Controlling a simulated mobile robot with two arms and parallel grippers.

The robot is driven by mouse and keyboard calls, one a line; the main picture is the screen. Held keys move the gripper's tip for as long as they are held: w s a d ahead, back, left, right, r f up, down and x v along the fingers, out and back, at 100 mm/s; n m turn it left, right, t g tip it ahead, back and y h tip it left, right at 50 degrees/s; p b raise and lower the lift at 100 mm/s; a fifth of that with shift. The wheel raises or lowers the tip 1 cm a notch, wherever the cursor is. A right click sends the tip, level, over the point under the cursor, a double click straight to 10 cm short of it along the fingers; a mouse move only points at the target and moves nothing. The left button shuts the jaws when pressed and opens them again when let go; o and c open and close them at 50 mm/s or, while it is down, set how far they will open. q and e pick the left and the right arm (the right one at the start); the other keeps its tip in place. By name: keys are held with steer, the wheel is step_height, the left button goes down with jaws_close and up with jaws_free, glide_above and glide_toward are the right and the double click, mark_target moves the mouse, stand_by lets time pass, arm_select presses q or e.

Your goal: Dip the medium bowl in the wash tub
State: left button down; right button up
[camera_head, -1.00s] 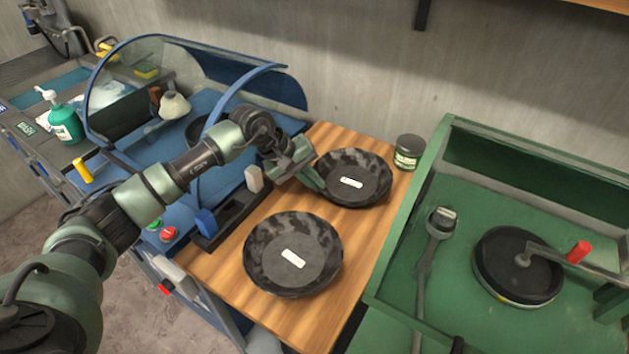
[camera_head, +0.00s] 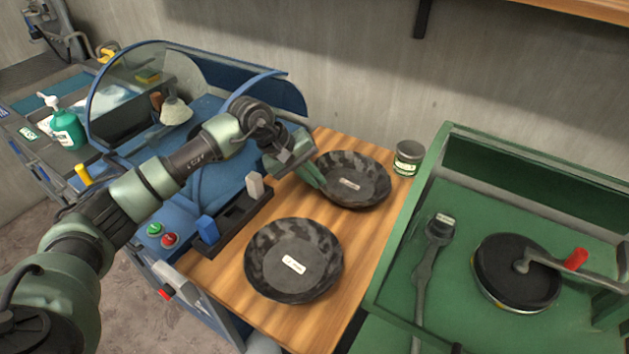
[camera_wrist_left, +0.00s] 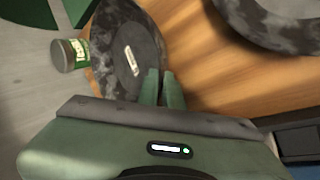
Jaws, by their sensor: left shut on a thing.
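Two dark mottled bowls with white labels sit on the wooden table; the print is too small to tell which is medium. My left gripper (camera_head: 318,180) is shut on the left rim of the back bowl (camera_head: 365,190). In the left wrist view, the green fingers (camera_wrist_left: 163,88) meet the rim of this bowl (camera_wrist_left: 120,30). It appears to rest on the table. The front bowl (camera_head: 290,280) stands apart, nearer me. At the far left is a grey wash station with a blue-water basin (camera_head: 72,82). My right gripper is out of view.
A blue machine (camera_head: 150,215) with a clear curved hood stands left of the wooden table (camera_head: 222,262). A green soap bottle (camera_head: 67,130) is at the wash station. A jar (camera_head: 408,158) stands behind the bowls. A green wheel station (camera_head: 450,160) with raised walls borders the table's right.

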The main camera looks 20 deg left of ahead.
arm_select(q)
steer(key=shift+r+p, duration=0.75)
steer(key=shift+r, duration=2.1)
steer(key=shift+r, duration=0.1)
steer(key=shift+r+p, duration=1.15)
steer(key=shift+r, duration=1.6)
